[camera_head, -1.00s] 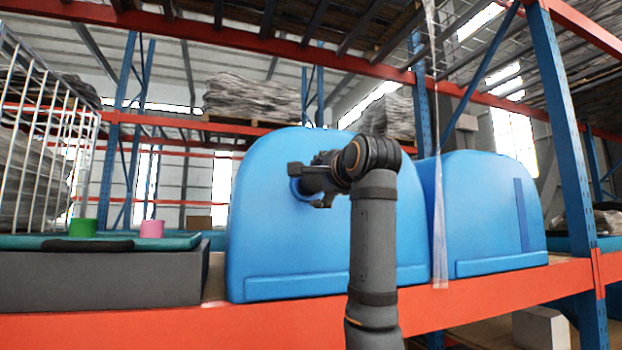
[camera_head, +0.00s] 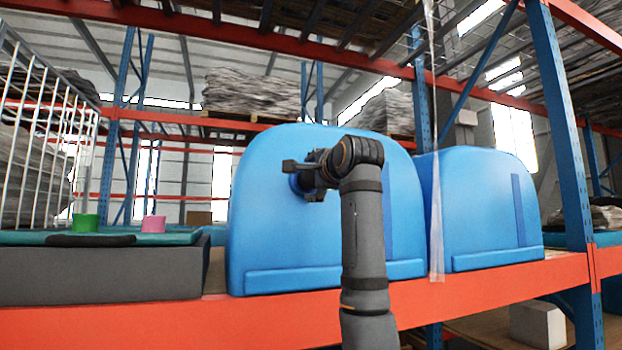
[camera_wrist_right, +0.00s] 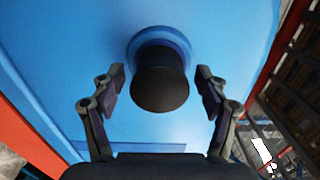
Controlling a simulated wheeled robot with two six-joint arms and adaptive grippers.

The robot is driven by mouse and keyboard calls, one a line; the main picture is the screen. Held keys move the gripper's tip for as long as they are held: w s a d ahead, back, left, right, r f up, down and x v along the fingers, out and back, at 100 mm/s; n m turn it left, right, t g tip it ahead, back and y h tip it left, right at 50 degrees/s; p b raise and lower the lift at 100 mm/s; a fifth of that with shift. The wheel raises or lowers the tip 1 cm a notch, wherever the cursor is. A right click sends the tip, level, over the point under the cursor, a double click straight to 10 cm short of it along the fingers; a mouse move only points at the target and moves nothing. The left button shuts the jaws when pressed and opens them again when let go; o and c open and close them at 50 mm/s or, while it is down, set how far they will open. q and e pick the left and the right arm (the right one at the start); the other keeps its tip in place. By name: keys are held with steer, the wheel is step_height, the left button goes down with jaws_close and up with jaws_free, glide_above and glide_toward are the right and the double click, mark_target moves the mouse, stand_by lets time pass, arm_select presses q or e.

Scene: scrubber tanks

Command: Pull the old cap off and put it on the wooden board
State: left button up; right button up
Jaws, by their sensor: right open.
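The old cap (camera_wrist_right: 160,88) is a dark, round cap on the blue neck of a blue tank (camera_head: 265,220). In the head view my right gripper hides it. My right gripper (camera_head: 300,181) is at the upper front of that tank. In the right wrist view my right gripper (camera_wrist_right: 160,76) is open, with one finger on each side of the cap and a gap between each finger and the cap. I cannot make out a wooden board for certain in either view. My left gripper is not in view.
A green cap (camera_head: 85,223) and a pink cap (camera_head: 153,224) stand on a teal mat on a grey block (camera_head: 100,275) at left. A second blue tank (camera_head: 485,210) stands at right. An orange shelf beam (camera_head: 150,325) crosses the front. A white wire cage (camera_head: 45,130) is far left.

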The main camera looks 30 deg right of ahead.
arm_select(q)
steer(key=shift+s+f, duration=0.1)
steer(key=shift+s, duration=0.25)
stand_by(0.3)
